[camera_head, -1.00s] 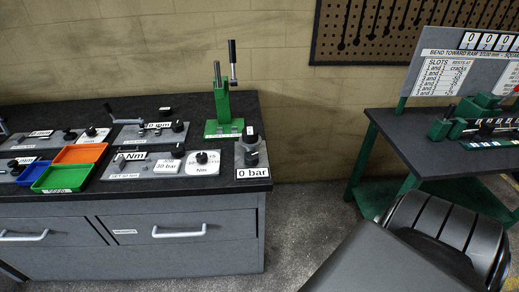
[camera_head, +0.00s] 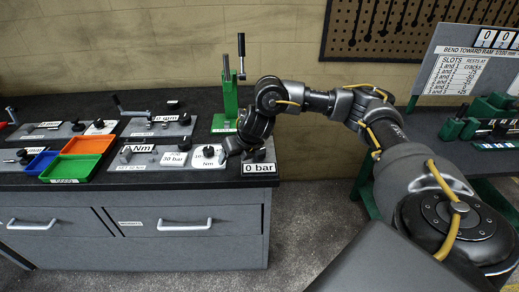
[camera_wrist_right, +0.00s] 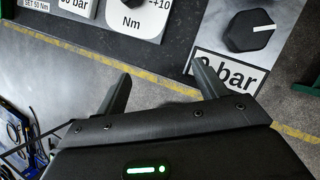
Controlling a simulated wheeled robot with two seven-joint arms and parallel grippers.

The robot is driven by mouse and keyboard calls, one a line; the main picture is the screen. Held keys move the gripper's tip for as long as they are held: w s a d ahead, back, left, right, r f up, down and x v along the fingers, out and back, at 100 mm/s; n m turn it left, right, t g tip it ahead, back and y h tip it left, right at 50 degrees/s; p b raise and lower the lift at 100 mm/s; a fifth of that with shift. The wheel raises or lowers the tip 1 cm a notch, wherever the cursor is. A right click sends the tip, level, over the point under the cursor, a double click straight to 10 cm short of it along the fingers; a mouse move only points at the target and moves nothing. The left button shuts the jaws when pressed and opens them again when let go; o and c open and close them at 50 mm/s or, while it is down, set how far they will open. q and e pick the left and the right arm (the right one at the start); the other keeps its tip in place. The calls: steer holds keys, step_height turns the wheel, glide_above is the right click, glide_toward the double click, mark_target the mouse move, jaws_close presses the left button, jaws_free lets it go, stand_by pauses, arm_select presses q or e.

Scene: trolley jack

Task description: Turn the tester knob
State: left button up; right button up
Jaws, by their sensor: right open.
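A black faceted knob with a white pointer line (camera_wrist_right: 250,30) sits above a "0 bar" label (camera_wrist_right: 230,72) in the right wrist view. In the head view that label (camera_head: 258,168) is at the bench's front right corner, with the dark knob (camera_head: 261,155) just behind it. Another black knob (camera_head: 208,151) stands on the "Nm" plate to its left. I cannot tell from lettering which is the tester knob. My right gripper (camera_wrist_right: 162,84) is open and empty, its fingers pointing toward the bench edge, apart from the knob. In the head view it is partly hidden by my wrist. My left gripper is not in view.
A green upright press with a lever (camera_head: 230,100) stands behind my right wrist. Orange (camera_head: 90,145), green (camera_head: 72,168) and blue (camera_head: 40,163) trays lie to the left among several knobbed plates. A second bench (camera_head: 430,150) is at right. Floor lies between the benches.

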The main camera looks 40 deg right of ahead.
steer(key=g+h, duration=0.1)
steer(key=h, duration=0.1)
glide_toward(259, 153)
steer(key=b+x, duration=0.1)
steer(key=x, duration=0.2)
steer(key=b+x, duration=0.1)
steer(key=x, duration=0.2)
steer(key=w+d+b+x, duration=0.1)
steer(key=b+x, duration=0.1)
steer(key=x, duration=0.1)
steer(key=shift+w+r, duration=0.1)
steer(key=shift+w, duration=0.05)
